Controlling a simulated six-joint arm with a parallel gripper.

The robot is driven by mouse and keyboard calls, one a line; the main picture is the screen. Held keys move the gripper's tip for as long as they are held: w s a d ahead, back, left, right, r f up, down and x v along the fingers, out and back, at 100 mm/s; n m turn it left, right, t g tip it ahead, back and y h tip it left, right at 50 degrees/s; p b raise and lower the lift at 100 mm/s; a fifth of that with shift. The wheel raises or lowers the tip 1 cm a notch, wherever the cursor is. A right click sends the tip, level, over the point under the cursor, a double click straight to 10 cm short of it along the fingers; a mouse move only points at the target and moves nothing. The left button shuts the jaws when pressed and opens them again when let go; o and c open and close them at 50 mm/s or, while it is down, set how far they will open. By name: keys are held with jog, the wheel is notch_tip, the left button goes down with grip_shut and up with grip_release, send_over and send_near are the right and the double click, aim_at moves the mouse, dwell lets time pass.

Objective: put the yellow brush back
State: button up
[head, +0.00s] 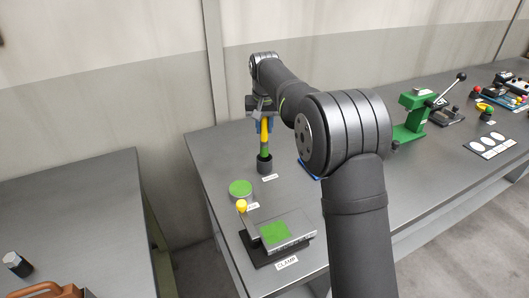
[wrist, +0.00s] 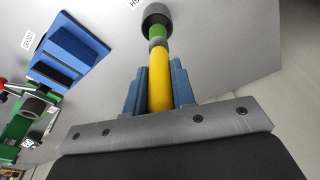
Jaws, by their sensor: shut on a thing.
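The yellow brush (head: 264,133) stands upright above the dark round holder (head: 264,168) near the table's back left corner. It has a yellow handle, a grey band and a green lower part. The brush also shows in the wrist view (wrist: 160,83), with its green end at the mouth of the holder (wrist: 157,14). How deep it sits inside is hidden. My gripper (head: 265,121) is shut on the yellow handle. Its blue fingers lie on both sides of the handle in the wrist view (wrist: 158,90).
In front of the holder are a green disc (head: 240,188), a yellow knob (head: 241,206) and a clamp block with a green pad (head: 274,233). A blue block (wrist: 68,55) lies beside the holder. A green lever press (head: 412,118) stands farther right.

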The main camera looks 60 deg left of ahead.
aim_at(264, 141)
notch_tip(264, 141, down, 6)
jog(key=shift+r, duration=0.1)
dwell(0.4)
jog(key=o, duration=1)
jog(key=r, duration=0.4)
jog(key=d+r, duration=0.1)
jog(key=r, duration=0.7)
jog(key=shift+s+d, duration=0.3)
jog(key=shift+d, duration=0.05)
jog(key=shift+f, duration=0.1)
